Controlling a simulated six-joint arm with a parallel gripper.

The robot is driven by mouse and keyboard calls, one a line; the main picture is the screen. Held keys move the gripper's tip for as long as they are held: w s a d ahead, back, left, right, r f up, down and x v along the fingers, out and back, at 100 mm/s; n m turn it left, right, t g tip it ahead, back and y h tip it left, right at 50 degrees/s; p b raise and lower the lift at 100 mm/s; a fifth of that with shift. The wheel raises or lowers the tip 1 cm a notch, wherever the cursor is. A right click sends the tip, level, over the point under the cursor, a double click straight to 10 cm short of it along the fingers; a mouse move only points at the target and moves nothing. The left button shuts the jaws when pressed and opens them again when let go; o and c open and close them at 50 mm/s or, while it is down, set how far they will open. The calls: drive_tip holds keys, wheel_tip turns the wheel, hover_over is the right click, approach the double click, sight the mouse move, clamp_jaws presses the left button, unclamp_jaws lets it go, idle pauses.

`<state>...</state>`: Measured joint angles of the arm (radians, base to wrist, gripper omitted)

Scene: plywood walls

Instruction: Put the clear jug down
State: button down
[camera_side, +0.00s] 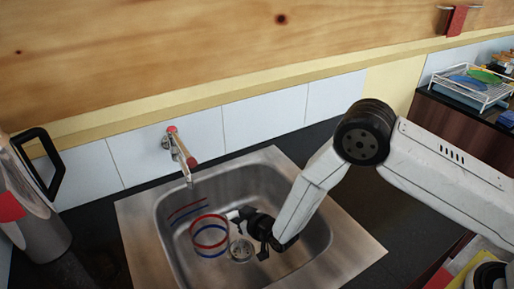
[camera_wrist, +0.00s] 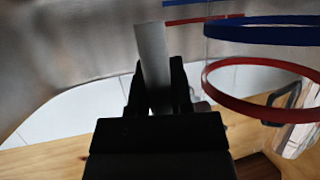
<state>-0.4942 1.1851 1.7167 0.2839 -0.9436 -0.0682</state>
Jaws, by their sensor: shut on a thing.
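The clear jug (camera_side: 210,236) is see-through, marked by red and blue rings around its body. It is inside the steel sink basin (camera_side: 175,254), below and right of the tap, and looks roughly upright. I cannot tell whether its base touches the basin floor. My gripper (camera_side: 243,216) is at the jug's right side, shut on its pale handle. In the wrist view the handle (camera_wrist: 153,58) stands between the dark fingers of my gripper (camera_wrist: 160,85), and the jug's rings (camera_wrist: 255,110) show at the right.
A tap (camera_side: 182,154) with red parts reaches over the basin's back edge. A drain (camera_side: 240,250) lies just right of the jug. A large metal jug (camera_side: 38,225) with a black handle stands at the left. A dish rack (camera_side: 475,85) is at the far right.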

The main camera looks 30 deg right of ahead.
drive_tip(key=w, duration=0.3)
drive_tip(key=shift+w+f, duration=0.15)
drive_tip(key=shift+f, duration=0.55)
drive_tip(key=c, duration=0.5)
unclamp_jaws()
drive_tip(key=shift+v, duration=6.1)
